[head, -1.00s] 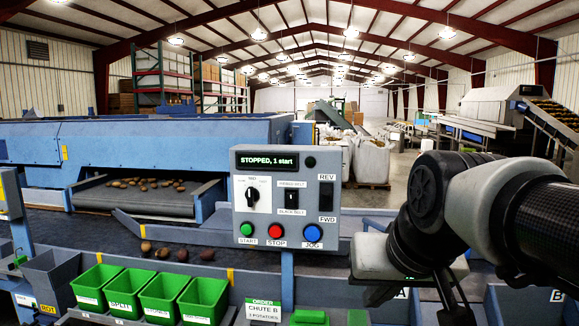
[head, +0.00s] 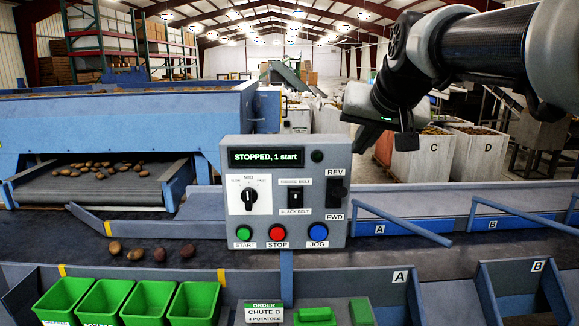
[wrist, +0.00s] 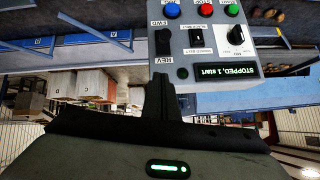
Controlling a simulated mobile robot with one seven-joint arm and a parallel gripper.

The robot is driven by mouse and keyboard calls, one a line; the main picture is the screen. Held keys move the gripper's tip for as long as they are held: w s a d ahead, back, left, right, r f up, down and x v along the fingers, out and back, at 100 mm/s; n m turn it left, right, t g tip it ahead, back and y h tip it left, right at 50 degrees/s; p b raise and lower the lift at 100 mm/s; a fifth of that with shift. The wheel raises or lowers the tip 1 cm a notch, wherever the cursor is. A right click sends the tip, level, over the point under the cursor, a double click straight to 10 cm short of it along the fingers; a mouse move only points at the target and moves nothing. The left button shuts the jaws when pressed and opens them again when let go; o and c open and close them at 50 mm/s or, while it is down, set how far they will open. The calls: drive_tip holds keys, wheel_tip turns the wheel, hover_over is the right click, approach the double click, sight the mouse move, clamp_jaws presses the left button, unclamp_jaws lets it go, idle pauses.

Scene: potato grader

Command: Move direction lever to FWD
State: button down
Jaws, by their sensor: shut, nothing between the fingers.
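The grey control panel (head: 270,215) stands upright in the middle of the head view. Its direction lever (head: 337,190) is a black lever at the panel's right side, between the REV label above and the FWD label below. Its handle appears nearer REV. The lever also shows in the wrist view (wrist: 163,42), upside down. My gripper (head: 363,138) is above and to the right of the panel's top right corner, apart from the lever. In the wrist view its black fingers (wrist: 159,85) are shut and empty, pointing toward the panel's REV end.
The panel also carries a speed knob (head: 249,197), a belt switch (head: 295,195), and START (head: 244,233), STOP (head: 278,233) and JOG (head: 318,232) buttons. Green bins (head: 146,300) stand below left. Blue rails (head: 415,222) lie right of the panel. Potatoes (head: 134,254) lie on the dark belt.

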drive_tip(key=shift+w+r, duration=0.3)
drive_tip(key=shift+f, duration=0.1)
hover_over(338, 193)
drive_tip(key=w+d, duration=0.3)
drive_tip(key=w, duration=0.1)
wheel_tip(338, 193, down, 7)
drive_tip(key=shift+s+a+f+p, duration=0.15)
drive_tip(key=shift+s+a+f, duration=0.1)
drive_tip(key=shift+s+f, duration=0.15)
drive_tip(key=shift+s+a+f+p, duration=0.2)
drive_tip(key=shift+s+f, duration=0.1)
drive_tip(key=shift+f, duration=0.2)
drive_tip(key=shift+s+a+f, duration=0.1)
drive_tip(key=shift+s+f, duration=0.2)
drive_tip(key=shift+f, duration=0.25)
drive_tip(key=shift+f+b, duration=0.15)
drive_tip(key=shift+b, duration=0.2)
